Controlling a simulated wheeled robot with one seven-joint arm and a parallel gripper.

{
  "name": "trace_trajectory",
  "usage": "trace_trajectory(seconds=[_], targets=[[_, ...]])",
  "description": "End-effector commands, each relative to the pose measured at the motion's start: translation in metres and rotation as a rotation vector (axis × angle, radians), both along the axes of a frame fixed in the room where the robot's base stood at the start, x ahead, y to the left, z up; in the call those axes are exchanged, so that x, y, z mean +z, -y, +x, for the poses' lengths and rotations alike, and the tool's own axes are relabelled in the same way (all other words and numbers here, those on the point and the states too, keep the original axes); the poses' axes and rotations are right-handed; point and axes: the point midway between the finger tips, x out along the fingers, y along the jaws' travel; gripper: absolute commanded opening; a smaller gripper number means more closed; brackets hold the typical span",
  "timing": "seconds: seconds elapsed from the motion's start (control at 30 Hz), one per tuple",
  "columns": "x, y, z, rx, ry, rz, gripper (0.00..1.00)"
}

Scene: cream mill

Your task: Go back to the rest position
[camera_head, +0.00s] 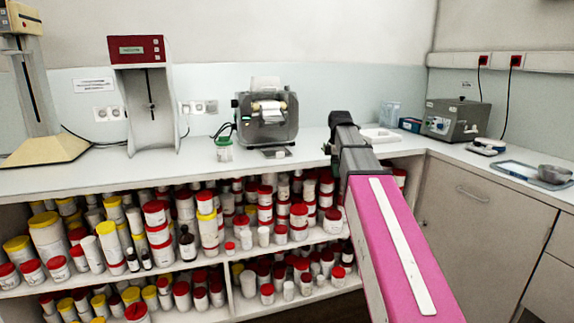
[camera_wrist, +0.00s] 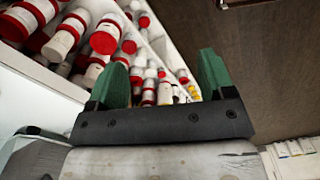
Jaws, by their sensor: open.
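My gripper (camera_wrist: 163,62) shows in the wrist view with its two green fingers spread apart. The gap between them is empty. Behind the gap are shelves of white jars with red lids, at some distance from the fingers. In the head view my pink arm reaches from the lower right up over the counter edge, and its dark far end is just above the counter.
A grey box device (camera_head: 455,120) and a tray (camera_head: 520,172) stand at the right. Shelves below hold many jars.

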Motion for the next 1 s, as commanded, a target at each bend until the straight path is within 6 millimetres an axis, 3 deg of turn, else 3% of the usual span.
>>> trace_trajectory(seconds=[0.2,0.5,1.0], targets=[[-0.080,0.001,-0.024,-0.248,-0.004,-0.001,0.75],[-0.184,0.002,-0.065,-0.632,-0.002,-0.001,0.75],[-0.325,0.004,-0.162,-1.268,0.000,0.001,0.75]])
